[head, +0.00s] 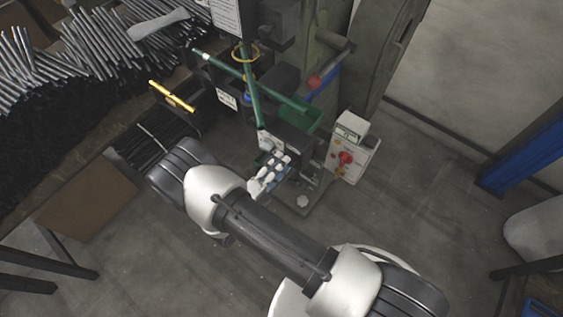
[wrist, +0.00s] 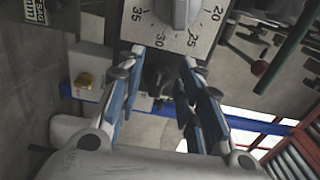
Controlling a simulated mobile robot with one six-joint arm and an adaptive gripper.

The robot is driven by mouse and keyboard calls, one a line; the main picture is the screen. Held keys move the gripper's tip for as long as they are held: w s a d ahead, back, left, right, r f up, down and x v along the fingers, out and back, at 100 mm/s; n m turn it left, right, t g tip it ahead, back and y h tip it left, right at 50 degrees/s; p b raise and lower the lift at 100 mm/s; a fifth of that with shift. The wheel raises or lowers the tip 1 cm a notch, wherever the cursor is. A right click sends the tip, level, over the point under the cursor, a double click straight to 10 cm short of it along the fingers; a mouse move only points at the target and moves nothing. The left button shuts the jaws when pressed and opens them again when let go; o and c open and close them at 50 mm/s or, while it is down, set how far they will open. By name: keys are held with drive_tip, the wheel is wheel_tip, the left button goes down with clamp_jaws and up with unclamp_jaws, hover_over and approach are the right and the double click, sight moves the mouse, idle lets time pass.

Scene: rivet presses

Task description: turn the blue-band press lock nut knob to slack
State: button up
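In the wrist view, a pale dial plate (wrist: 205,40) with the numbers 35, 30, 25 and 20 is at the top, with a grey pointed knob (wrist: 184,10) on it. A dark rounded knob-like part (wrist: 160,74) shows below the plate, between the fingers; I cannot tell whether it is the lock nut knob. My gripper (wrist: 164,56) is open, its blue-lined fingers on either side of that dark part, with no clear contact. In the head view, my gripper (head: 270,172) is at the front of the press; a small blue band (head: 249,97) shows higher up.
A white control box (head: 352,155) with a red knob stands right of the press. Metal rods (head: 70,50) lie on the left.

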drive_tip(key=v, duration=1)
drive_tip(key=shift+s+a, duration=0.25)
drive_tip(key=shift+s, duration=0.05)
drive_tip(key=d+r+m+g, duration=0.7)
drive_tip(key=r+m, duration=0.3)
drive_tip(key=m, duration=0.2)
drive_tip(key=d+r+m+g, duration=0.7)
drive_tip(key=r+m, duration=0.4)
drive_tip(key=s+d+r+m+t+y, duration=0.2)
drive_tip(key=s+r+m+y, duration=0.3)
drive_tip(key=m, duration=0.6)
drive_tip(key=s+d+r+m+t+y, duration=0.2)
drive_tip(key=s+d+r+m+y, duration=0.3)
drive_tip(key=r+m, duration=0.3)
drive_tip(key=s+m+y, duration=0.1)
drive_tip(key=m, duration=0.3)
drive_tip(key=shift+s+m+t, duration=0.25)
drive_tip(key=shift+m+t, duration=0.05)
